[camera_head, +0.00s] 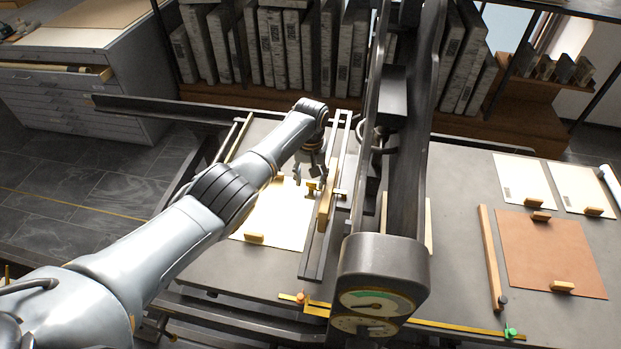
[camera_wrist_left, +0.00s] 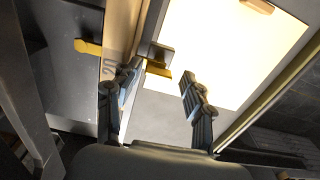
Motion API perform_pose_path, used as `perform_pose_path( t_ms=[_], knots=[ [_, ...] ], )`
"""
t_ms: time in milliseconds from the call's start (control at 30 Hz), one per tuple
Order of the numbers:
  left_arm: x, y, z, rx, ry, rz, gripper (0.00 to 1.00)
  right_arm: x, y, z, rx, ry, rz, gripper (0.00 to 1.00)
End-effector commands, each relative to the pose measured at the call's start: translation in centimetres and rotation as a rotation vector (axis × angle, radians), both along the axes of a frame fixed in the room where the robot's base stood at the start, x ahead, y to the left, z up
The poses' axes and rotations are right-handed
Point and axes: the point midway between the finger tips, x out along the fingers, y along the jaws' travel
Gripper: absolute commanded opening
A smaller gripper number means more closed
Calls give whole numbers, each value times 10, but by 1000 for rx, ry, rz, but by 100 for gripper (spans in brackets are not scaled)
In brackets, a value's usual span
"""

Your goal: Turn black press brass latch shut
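The black press (camera_head: 402,130) spans the middle of the table in the head view, with a gauge head (camera_head: 383,275) at its near end. A small brass latch (camera_head: 313,187) sits beside a wooden bar (camera_head: 325,211) on the metal rails left of the press. The latch also shows in the left wrist view (camera_wrist_left: 158,69), on a dark block. My left gripper (camera_head: 309,178) is right at the latch. In the wrist view its fingers (camera_wrist_left: 162,74) are apart, with the latch just beyond the gap, nearer the left finger. Contact cannot be told. My right gripper is out of view.
A white sheet (camera_head: 277,222) with wooden blocks lies under my left arm. A second brass piece (camera_wrist_left: 88,47) is left of the latch in the wrist view. A brown board (camera_head: 550,258) and pale sheets lie at the right. Shelved slabs (camera_head: 285,50) stand behind.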

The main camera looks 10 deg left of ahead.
Motion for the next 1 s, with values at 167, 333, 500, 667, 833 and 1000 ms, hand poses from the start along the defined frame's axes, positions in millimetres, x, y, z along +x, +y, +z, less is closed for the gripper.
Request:
perform_pose_path(
  t_ms=[167,333,500,667,833,1000],
  knots=[
    [0,-2,2,-3,-1,-2,53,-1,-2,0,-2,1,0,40],
    [1,-2,13,-4,-3,-3,53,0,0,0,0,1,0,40],
    [1,-1,37,-4,-4,-1,53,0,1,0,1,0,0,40],
    [1,0,61,-3,-3,-1,53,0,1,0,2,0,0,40],
    [1,1,76,-2,-1,0,53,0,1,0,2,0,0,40],
    [0,1,80,-1,0,1,53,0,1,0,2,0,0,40]
  ],
)
